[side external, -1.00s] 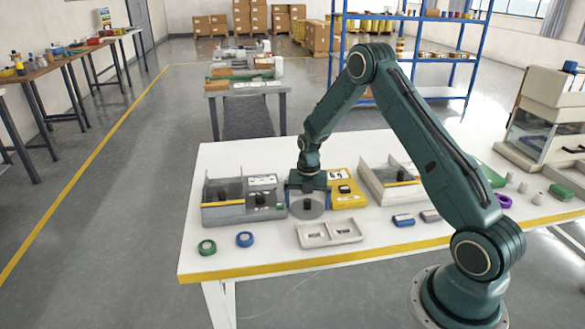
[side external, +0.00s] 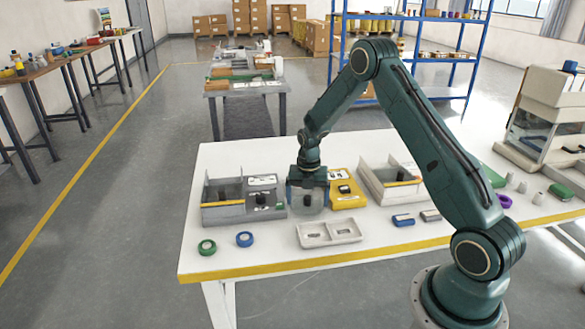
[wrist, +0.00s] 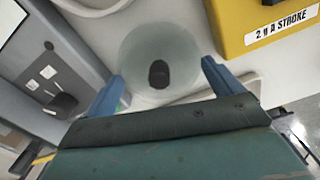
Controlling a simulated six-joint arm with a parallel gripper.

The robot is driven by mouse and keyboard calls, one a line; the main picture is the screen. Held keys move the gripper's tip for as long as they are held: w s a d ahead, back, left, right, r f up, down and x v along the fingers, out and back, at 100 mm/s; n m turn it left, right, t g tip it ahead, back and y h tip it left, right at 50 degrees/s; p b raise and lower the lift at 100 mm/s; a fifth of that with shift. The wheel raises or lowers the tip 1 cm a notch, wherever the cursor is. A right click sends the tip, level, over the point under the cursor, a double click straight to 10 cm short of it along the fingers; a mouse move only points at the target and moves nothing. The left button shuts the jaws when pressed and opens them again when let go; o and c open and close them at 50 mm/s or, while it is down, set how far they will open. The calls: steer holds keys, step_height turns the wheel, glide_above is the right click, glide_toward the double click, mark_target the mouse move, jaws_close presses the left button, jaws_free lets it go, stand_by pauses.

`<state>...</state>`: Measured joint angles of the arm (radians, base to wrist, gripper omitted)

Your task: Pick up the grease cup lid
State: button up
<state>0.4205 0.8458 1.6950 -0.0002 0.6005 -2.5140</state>
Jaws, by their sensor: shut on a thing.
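The grease cup lid (side external: 306,199) is a pale, translucent round piece with a dark knob at its middle. In the side view it is directly under my gripper (side external: 307,184), near the middle of the white table. In the wrist view the lid (wrist: 137,47) lies between the two blue fingers of my gripper (wrist: 162,72), one on each side. The gripper is shut on the lid. In the side view the finger contact is hard to make out, and I cannot tell what part below the lid is a cup.
A grey open-top unit (side external: 222,214) stands close on the left, and a yellow box (side external: 349,201) on the right. A white two-pocket tray (side external: 330,240) lies in front. Green (side external: 207,247) and blue (side external: 245,239) rings lie front left.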

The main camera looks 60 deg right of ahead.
mark_target(308, 197)
step_height(308, 197, up, 19)
steer(key=shift+f, duration=0.15)
stand_by(0.4)
stand_by(0.5)
steer(key=shift+w+d+f+m, duration=1)
steer(key=shift+w+d+f, duration=0.5)
steer(key=shift+f, duration=0.15)
steer(key=shift+w+d+f+m, duration=1)
steer(key=shift+w+d+f, duration=0.5)
steer(key=shift+f, duration=0.2)
steer(key=shift+w+d+f+m, duration=1)
steer(key=shift+w+d+f, duration=0.45)
steer(key=shift+f, duration=0.2)
steer(key=shift+f, duration=0.15)
steer(key=shift+f, duration=3.05)
